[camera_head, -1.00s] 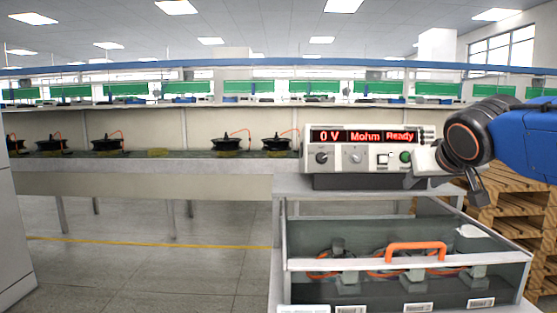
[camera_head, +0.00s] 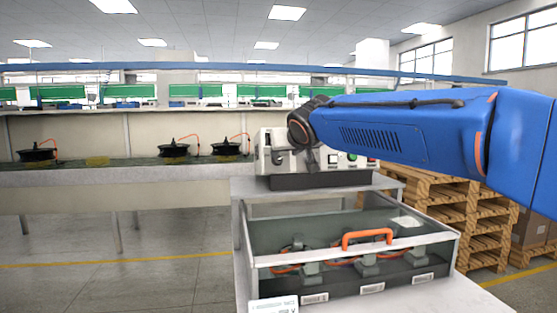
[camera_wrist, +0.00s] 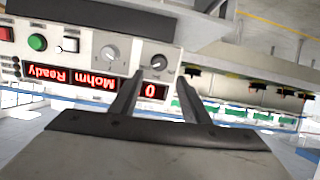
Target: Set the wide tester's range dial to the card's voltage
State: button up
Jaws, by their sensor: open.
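The wide tester (camera_head: 264,152) stands on the bench, its front mostly hidden behind my arm in the head view. In the wrist view its panel (camera_wrist: 75,38) appears upside down, with a red display (camera_wrist: 92,82) reading 0, Mohm and Ready. A dark-centred dial (camera_wrist: 158,63) lies ahead of my gripper (camera_wrist: 158,80), between the lines of its two open fingers. I see no contact. A grey knob (camera_wrist: 110,53) sits left of it. Which one is the range dial I cannot read. A white card (camera_head: 273,306) lies at the bench's front edge, its print too small to read.
A clear-lidded case (camera_head: 350,268) with an orange handle (camera_head: 367,238) stands below the tester. A green button (camera_wrist: 37,43) is on the panel. Several black hub motors (camera_head: 174,149) line the bench behind. Wooden pallets (camera_head: 462,205) stand at right.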

aim_at(279, 159)
jog(key=x, duration=0.9)
jog(key=shift+w+f, duration=0.1)
jog(key=shift+w, duration=0.1)
jog(key=shift+c, duration=0.4)
jog(key=c, duration=1)
